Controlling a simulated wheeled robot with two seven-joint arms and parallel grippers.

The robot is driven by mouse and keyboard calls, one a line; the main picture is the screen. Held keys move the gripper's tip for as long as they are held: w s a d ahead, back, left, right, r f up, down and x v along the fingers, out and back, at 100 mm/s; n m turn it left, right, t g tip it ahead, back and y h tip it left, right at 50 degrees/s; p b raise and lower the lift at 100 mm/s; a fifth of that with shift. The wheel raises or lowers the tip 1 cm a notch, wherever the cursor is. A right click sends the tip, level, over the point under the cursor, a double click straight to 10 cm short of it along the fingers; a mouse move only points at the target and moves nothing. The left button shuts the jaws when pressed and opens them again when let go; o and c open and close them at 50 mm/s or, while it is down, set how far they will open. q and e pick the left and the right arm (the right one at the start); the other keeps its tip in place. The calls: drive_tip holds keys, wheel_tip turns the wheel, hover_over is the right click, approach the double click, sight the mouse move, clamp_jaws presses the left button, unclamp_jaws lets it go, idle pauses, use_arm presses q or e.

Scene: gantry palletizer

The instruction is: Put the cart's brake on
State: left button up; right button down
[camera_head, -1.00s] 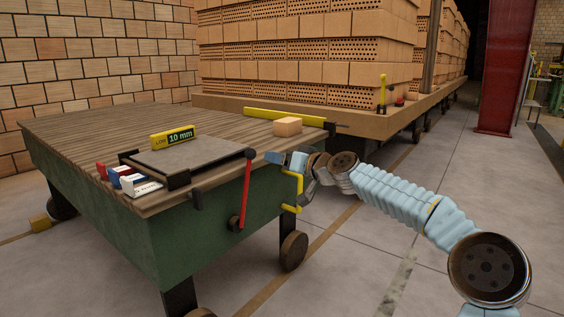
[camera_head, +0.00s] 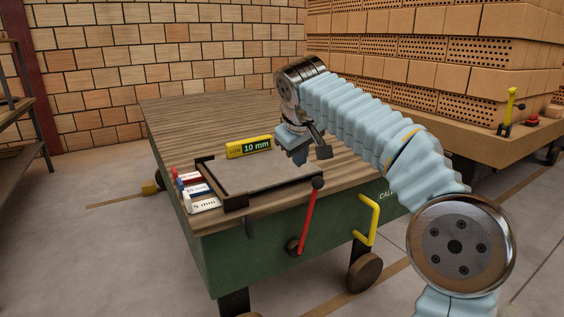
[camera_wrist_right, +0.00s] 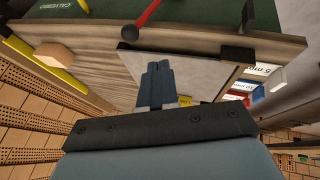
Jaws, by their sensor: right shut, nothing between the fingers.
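The cart (camera_head: 225,255) is green with a wooden slat top. On its near side a red lever (camera_head: 308,220) with a black knob (camera_head: 317,183) stands raised, leaning a little right from a low round pivot. In the right wrist view the red lever (camera_wrist_right: 150,12) shows at the top edge. My right gripper (camera_head: 298,156) is shut and empty above the grey plate on the cart top, apart from the knob. Its closed fingers (camera_wrist_right: 157,68) point over the plate in the wrist view. My left gripper is not in view.
A yellow handle (camera_head: 372,220) juts from the cart side, right of the lever. A grey plate (camera_head: 245,178) in a dark frame, a yellow 10 mm display (camera_head: 249,147) and small labelled blocks (camera_head: 203,205) are on top. A brick-stacked wagon (camera_head: 470,137) stands behind right.

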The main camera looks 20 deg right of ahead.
use_arm(q)
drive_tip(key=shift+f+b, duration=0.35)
drive_tip(key=shift+b, duration=0.1)
use_arm(e)
drive_tip(key=w+d+f, duration=0.5)
drive_tip(key=d+f, duration=0.1)
drive_tip(key=f, duration=0.3)
drive_tip(key=shift+d+f, duration=0.3)
drive_tip(key=shift+d, duration=0.05)
drive_tip(key=shift+d, duration=0.1)
